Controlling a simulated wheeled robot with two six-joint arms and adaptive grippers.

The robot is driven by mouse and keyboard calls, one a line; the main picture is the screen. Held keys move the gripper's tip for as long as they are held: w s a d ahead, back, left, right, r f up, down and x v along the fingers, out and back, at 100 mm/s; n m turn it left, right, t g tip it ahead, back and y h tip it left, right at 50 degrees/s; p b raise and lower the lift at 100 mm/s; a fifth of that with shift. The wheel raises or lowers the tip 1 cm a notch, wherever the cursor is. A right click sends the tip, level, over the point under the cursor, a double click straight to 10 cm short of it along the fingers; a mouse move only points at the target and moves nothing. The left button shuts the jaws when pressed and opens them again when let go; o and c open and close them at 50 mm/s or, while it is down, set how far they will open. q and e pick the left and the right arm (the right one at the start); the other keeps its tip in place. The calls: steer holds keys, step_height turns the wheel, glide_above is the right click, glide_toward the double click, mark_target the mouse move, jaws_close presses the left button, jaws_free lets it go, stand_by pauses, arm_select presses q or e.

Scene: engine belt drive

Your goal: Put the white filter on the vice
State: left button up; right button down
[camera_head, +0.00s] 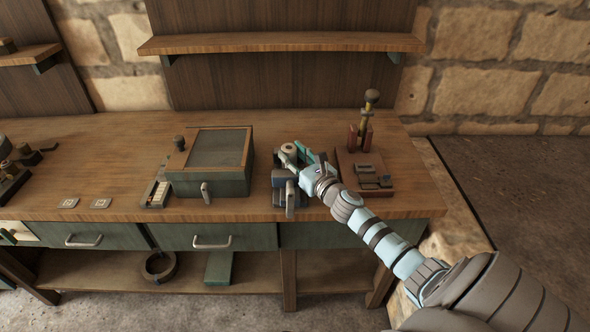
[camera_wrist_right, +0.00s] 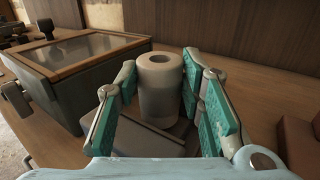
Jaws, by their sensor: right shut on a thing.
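The white filter (camera_wrist_right: 160,88) is a pale cylinder with a hole in its top. It stands upright between the teal-padded fingers of my right gripper (camera_wrist_right: 160,112) in the wrist view. In the head view the filter (camera_head: 288,151) shows at the tip of my right gripper (camera_head: 299,157), which is shut on it. The blue-grey vice (camera_head: 281,180) sits on the bench right below and in front of the filter. In the wrist view a grey block, seemingly the vice (camera_wrist_right: 150,140), lies under the filter. I cannot tell whether they touch. My left gripper is not in view.
A green box with a framed lid (camera_head: 212,162) stands on the workbench (camera_head: 250,209) left of the vice. A reddish-brown base (camera_head: 347,180) with a red and yellow tool stand (camera_head: 364,128) is on the right. A shelf (camera_head: 281,42) hangs behind.

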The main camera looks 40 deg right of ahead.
step_height(320, 180, down, 2)
steer(key=shift+f+b, duration=0.1)
steer(key=shift+b, duration=0.2)
steer(key=shift+r+p, duration=0.3)
steer(key=shift+r, duration=0.05)
steer(key=shift+f, duration=0.2)
steer(key=c, duration=1.1)
jaws_free()
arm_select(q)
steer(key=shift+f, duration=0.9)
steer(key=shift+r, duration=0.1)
arm_select(e)
steer(key=shift+r, duration=0.1)
